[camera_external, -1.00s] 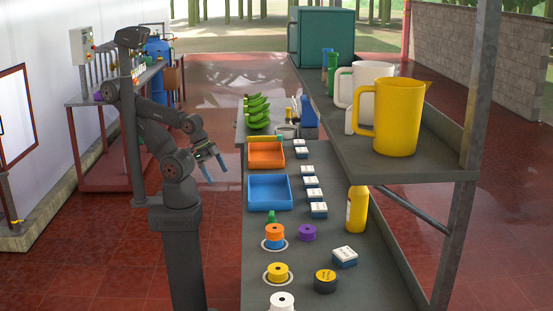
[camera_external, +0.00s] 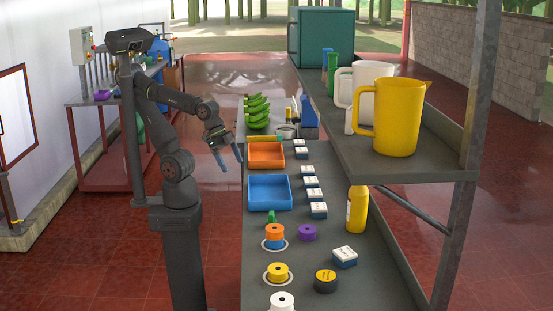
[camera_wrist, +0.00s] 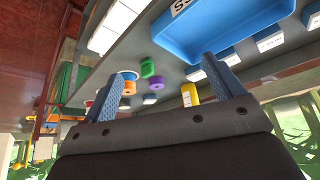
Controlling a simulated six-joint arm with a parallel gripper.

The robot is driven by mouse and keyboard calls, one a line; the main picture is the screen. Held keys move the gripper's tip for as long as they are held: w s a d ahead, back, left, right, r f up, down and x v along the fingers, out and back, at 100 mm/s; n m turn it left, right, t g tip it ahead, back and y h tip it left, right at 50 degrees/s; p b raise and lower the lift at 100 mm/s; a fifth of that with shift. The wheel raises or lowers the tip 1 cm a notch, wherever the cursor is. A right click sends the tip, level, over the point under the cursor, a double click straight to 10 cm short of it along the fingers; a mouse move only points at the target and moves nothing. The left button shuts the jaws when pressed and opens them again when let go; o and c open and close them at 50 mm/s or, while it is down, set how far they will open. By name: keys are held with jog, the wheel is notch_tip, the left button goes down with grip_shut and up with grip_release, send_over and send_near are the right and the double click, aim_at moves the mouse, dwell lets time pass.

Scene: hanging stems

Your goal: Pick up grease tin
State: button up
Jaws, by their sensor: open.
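The likely grease tin, a short black round tin with a yellow lid (camera_external: 325,281), sits on the bench in the external view, at the near end. It is right of the yellow spool and in front of a white box. I cannot make it out surely in the wrist view. My gripper (camera_external: 230,163) is open and empty, pointing down at the bench's left edge, beside the blue and orange trays and far from the tin. Its two blue fingers also show spread apart in the wrist view (camera_wrist: 163,75).
The bench holds a blue tray (camera_external: 270,205), orange tray (camera_external: 266,164), several white boxes, a purple spool (camera_external: 307,232), yellow spool (camera_external: 277,271) and yellow bottle (camera_external: 357,209). A raised shelf (camera_external: 420,165) with a yellow jug (camera_external: 396,118) overhangs the right side.

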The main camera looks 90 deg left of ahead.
jog(key=w+d+r+m, duration=0.2)
jog(key=w+d+r, duration=0.4)
jog(key=w+d, duration=0.35)
jog(key=m+g+h, duration=0.2)
jog(key=m+h, duration=0.1)
jog(key=m, duration=0.2)
send_over(325, 275)
jog(key=s+a, duration=0.4)
jog(key=a, duration=0.4)
notch_tip(325, 275, down, 6)
jog(key=f, duration=0.1)
jog(key=shift+g, duration=0.3)
jog(key=x, duration=1.1)
jog(key=shift+w+a, duration=0.1)
jog(key=shift+w, duration=0.15)
jog(key=shift+w+x, duration=0.2)
jog(key=shift+x, duration=1.25)
jog(key=shift+w+x, duration=0.15)
jog(key=shift+x, duration=1.25)
jog(key=shift+r, duration=0.1)
jog(key=shift+c, duration=0.5)
jog(key=c, duration=1.1)
